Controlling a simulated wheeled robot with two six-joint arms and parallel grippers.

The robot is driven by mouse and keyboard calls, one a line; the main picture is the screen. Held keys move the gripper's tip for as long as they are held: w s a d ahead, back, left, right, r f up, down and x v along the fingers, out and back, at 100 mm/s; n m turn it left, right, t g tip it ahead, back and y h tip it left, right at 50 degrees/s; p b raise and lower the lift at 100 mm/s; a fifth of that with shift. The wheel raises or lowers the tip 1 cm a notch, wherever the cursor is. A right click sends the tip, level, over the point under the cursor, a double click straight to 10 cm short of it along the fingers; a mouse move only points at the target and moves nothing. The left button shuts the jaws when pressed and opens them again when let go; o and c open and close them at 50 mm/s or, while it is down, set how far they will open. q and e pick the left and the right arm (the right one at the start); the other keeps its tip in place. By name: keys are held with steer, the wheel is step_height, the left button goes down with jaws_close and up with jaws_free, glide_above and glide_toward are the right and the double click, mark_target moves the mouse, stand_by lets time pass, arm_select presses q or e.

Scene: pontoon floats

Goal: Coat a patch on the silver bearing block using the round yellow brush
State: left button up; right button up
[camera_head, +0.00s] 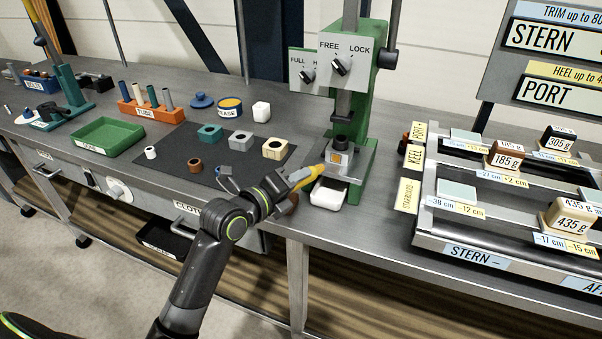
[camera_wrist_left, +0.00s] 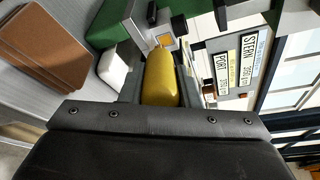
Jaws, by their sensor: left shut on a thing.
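The round yellow brush (camera_head: 306,175) is held in my left gripper (camera_head: 285,187), which is shut on it. The brush slants up and right, its front end close to the silver bearing block (camera_head: 345,161). The block sits on the green press base, below the press ram, with an orange-yellow patch on its near face. In the left wrist view the brush (camera_wrist_left: 161,77) lies between the fingers and points at the patch (camera_wrist_left: 165,40) on the block. I cannot tell whether the tip touches it. My right gripper is not in view.
The green press (camera_head: 371,100) stands behind the block. A dark mat (camera_head: 200,148) with several small blocks is to the left. A weight rack (camera_head: 500,190) fills the right. Bare bench lies between press and rack.

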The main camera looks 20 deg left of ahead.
arm_select(q)
steer(key=shift+s, duration=0.9)
steer(key=shift+s+a, duration=0.15)
steer(key=shift+s, duration=1.35)
steer(key=shift+s, duration=0.1)
